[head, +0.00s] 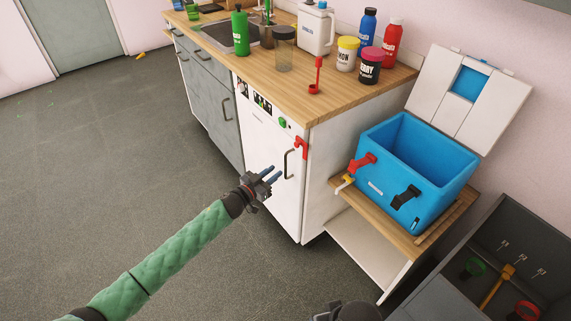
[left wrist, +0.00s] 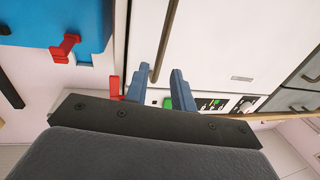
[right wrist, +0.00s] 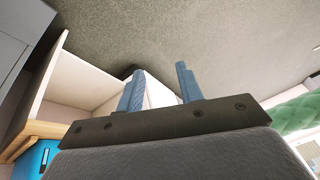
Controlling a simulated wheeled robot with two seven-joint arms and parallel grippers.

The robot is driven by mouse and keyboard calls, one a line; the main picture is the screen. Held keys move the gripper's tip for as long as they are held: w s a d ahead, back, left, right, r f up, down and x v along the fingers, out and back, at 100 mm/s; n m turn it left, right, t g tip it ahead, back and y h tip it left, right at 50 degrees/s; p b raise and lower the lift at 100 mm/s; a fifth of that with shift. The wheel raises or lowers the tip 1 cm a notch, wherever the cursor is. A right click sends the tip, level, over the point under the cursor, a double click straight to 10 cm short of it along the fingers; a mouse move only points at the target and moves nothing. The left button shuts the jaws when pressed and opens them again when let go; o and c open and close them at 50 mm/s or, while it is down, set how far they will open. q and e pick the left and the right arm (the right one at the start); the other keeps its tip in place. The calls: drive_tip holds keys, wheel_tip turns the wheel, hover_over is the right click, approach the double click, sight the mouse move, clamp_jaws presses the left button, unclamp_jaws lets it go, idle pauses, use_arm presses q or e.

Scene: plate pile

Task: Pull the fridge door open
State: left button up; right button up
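The white fridge door (head: 262,160) is on the front of the counter unit and looks closed. Its dark vertical handle (head: 287,163) is near the door's right edge. My left gripper (head: 274,176) is in front of the door, just left of the handle in the head view. In the left wrist view its two blue fingers (left wrist: 160,88) are apart, with the handle (left wrist: 167,42) lined up between them; I cannot tell if the handle is inside the grip. My right gripper is open and empty in the right wrist view (right wrist: 158,88), low over the floor.
A red latch-like piece (head: 301,148) sits at the fridge's upper right corner. A blue cooler (head: 427,150) with an open white lid stands on a wooden shelf to the right. Bottles and jars stand on the wooden counter (head: 268,84).

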sight(285, 164)
use_arm(q)
drive_tip(key=shift+p+x, duration=0.4)
drive_tip(key=shift+x, duration=3.1)
drive_tip(key=shift+c, duration=0.5)
clamp_jaws()
